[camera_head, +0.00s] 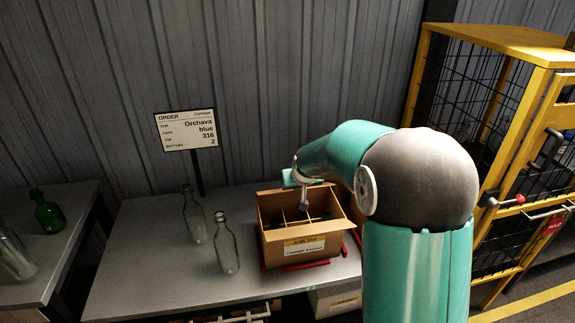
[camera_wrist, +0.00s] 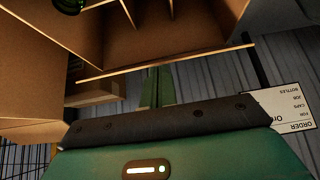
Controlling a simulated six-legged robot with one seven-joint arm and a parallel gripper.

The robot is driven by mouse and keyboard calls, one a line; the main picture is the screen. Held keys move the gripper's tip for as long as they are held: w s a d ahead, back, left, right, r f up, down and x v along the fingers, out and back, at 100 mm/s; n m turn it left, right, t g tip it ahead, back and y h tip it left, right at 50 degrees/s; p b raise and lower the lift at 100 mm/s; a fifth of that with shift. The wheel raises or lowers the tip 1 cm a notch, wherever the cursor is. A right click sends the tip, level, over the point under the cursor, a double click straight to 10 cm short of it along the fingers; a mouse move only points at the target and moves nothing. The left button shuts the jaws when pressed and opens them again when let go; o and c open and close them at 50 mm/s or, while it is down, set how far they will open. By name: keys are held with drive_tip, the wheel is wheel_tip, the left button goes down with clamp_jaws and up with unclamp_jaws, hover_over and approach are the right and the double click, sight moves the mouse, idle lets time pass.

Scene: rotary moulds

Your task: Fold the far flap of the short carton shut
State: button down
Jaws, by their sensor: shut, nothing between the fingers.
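The short carton (camera_head: 293,250) stands open on the grey table, with dividers and dark green glass inside. Its front label reads JOB 316. In the wrist view its cardboard (camera_wrist: 60,50) fills the upper left, with a green bottle (camera_wrist: 68,4) in one compartment. A thin cardboard edge (camera_wrist: 165,62), apparently the far flap seen nearly edge-on, crosses the view just beyond my fingertips. My gripper (camera_wrist: 158,72) is shut and empty, close to that edge; contact is unclear. In the head view my wrist (camera_head: 303,172) is over the carton's back side, hiding part of it.
Two clear bottles (camera_head: 225,243) stand left of the carton. An order sign (camera_head: 186,130) on a post stands behind them. Red strips (camera_head: 302,265) lie around the carton's base. A yellow-framed cage (camera_head: 490,130) is at right. A second table (camera_head: 40,255) with bottles is at left.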

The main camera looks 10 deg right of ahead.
drive_tip(key=shift+s+f, duration=0.3)
drive_tip(key=shift+f, duration=0.35)
drive_tip(key=shift+s+f, duration=0.3)
drive_tip(key=shift+f, duration=0.35)
drive_tip(key=shift+s+f, duration=0.3)
drive_tip(key=shift+f, duration=0.35)
drive_tip(key=shift+r, duration=0.9)
